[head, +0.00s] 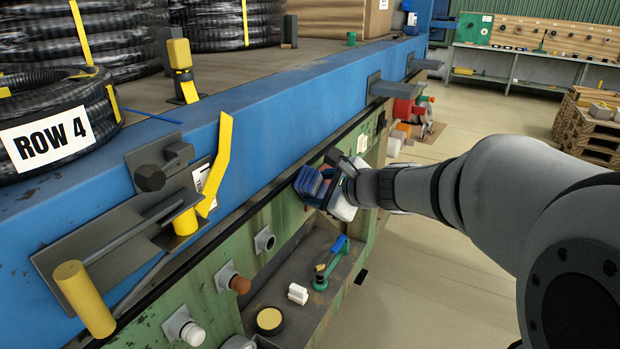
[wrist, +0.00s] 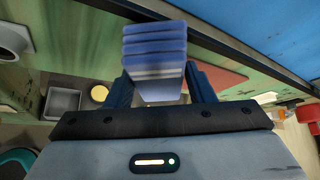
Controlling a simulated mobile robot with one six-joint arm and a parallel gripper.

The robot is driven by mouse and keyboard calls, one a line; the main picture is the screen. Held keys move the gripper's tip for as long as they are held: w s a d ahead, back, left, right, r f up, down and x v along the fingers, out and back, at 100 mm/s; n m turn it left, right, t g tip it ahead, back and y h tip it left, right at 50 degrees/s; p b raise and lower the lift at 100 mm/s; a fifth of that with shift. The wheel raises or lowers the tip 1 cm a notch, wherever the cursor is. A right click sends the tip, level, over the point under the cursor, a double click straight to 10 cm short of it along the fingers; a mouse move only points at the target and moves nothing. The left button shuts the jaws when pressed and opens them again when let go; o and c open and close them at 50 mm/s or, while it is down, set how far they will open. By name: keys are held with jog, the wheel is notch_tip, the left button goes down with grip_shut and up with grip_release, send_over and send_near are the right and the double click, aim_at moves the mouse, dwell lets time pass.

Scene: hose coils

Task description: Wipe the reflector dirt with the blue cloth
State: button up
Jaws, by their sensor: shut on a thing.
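The blue cloth (head: 308,182) is a folded, layered pad in my gripper (head: 328,186), beside the green side panel below the blue beam. In the wrist view the cloth (wrist: 154,48) stands out between the two dark blue fingers of my gripper (wrist: 160,88), which is shut on it. A flat reddish plate (wrist: 222,77), possibly the reflector, shows behind the right finger on the green panel. The cloth and finger hide part of it. I cannot make out dirt on it, nor whether the cloth touches the panel.
The blue beam (head: 275,115) with grey brackets (head: 390,88) juts out above my gripper. A shelf below (head: 265,295) holds a blue-and-green tool (head: 328,262) and a white block (head: 298,293). Capped fittings stick out at lower left. The floor (head: 430,290) at right is open.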

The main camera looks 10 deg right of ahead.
jog(key=shift+w, duration=0.1)
jog(key=shift+w+d, duration=0.75)
jog(key=shift+w, duration=0.25)
jog(key=shift+w+d, duration=0.7)
jog(key=shift+w, duration=0.25)
jog(key=shift+d, duration=0.1)
jog(key=w+d, duration=0.5)
jog(key=w, duration=0.2)
jog(key=shift+w+d, duration=0.3)
jog(key=shift+f, duration=0.1)
notch_tip(320, 180, down, 6)
jog(key=b, duration=0.5)
jog(key=shift+w+f+b, duration=0.2)
jog(key=shift+w+b, duration=0.05)
jog(key=shift+b, duration=0.1)
